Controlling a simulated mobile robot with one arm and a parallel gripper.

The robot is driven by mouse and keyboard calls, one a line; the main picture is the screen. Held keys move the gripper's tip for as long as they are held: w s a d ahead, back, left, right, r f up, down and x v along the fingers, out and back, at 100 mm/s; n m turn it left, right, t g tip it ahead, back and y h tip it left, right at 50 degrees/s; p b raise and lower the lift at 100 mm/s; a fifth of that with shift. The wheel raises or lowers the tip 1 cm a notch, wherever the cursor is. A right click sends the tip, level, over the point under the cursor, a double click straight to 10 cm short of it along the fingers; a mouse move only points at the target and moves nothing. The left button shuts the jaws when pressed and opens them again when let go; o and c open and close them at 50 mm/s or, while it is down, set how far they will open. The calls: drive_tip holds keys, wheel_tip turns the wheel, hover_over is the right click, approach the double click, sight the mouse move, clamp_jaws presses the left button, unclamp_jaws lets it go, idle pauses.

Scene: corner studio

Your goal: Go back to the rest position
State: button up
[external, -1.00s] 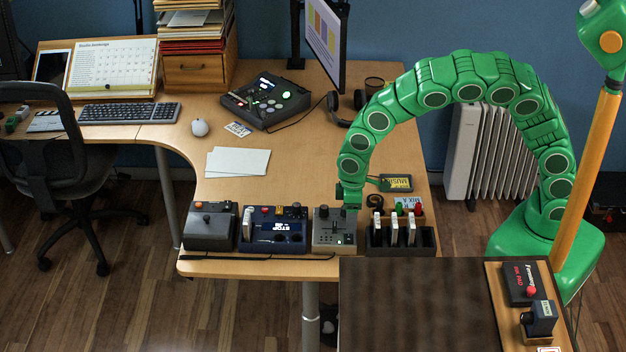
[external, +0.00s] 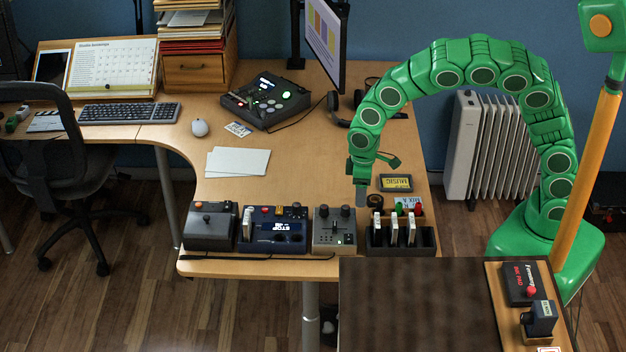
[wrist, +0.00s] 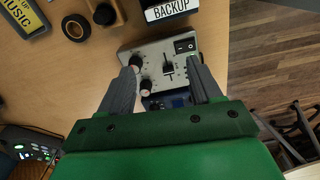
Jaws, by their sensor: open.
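My gripper (external: 361,198) hangs from the green arm above the desk in the external view, just behind the row of small devices. In the wrist view my gripper (wrist: 163,84) has its two grey fingers apart, with nothing held between them. Below and beyond the fingertips lies a grey control box with knobs and a small lever (wrist: 157,56). The same grey control box (external: 334,240) stands on the desk near the front edge in the external view, apart from the gripper.
A black rack (external: 400,249) with several upright cartridges stands right of the grey box. A blue device (external: 283,238) and a dark joystick box (external: 210,233) stand to its left. A MUSIC cartridge (external: 396,183) lies behind. A monitor (external: 325,38) rises at the back.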

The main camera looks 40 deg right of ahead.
drive_tip(key=s+d+r+m, duration=0.35)
drive_tip(key=d+r, duration=0.35)
drive_tip(key=d, duration=0.6)
drive_tip(key=s+d+r+m, duration=0.2)
drive_tip(key=s+d+r, duration=0.3)
drive_tip(key=d+r, duration=0.5)
drive_tip(key=s+d+m+g, duration=0.1)
drive_tip(key=s+d, duration=0.5)
drive_tip(key=s, duration=0.3)
drive_tip(key=s+d+m, duration=0.1)
drive_tip(key=s+d, duration=0.5)
drive_tip(key=s, duration=0.3)
drive_tip(key=shift+s+d+f+g, duration=0.2)
drive_tip(key=shift+s+f+g, duration=0.05)
drive_tip(key=shift+s+g, duration=0.15)
drive_tip(key=shift+m, duration=0.25)
